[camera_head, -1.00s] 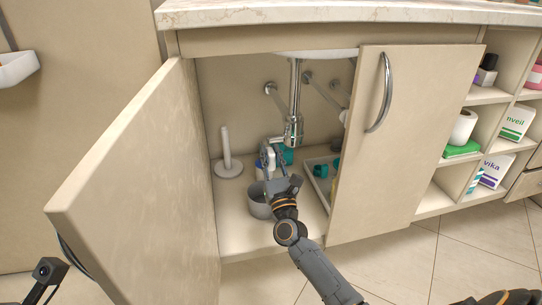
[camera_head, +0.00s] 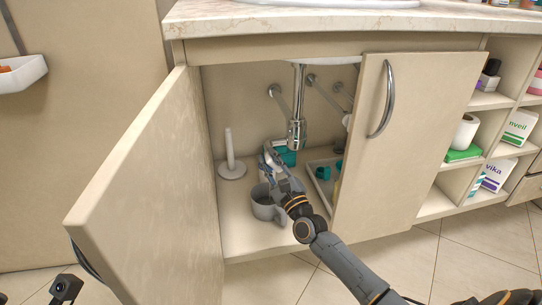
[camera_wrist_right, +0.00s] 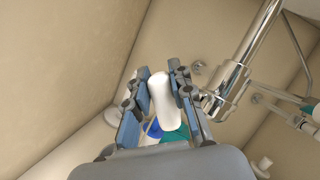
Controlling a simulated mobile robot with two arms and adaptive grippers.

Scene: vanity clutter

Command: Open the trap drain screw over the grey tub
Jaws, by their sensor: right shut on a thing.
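The chrome trap (camera_head: 296,134) hangs under the sink inside the open cabinet; it also shows at the right of the right wrist view (camera_wrist_right: 234,84). I cannot make out its drain screw. The grey tub (camera_head: 262,209) stands on the cabinet floor below and left of the trap. My right gripper (camera_head: 270,153) is above the tub, left of the trap and apart from it. In the right wrist view its fingers are shut on a white bottle-like thing (camera_wrist_right: 162,95).
A white upright holder (camera_head: 230,166) stands at the left. A teal thing (camera_head: 287,158) is behind the gripper. A tray (camera_head: 318,180) with small things lies at the right.

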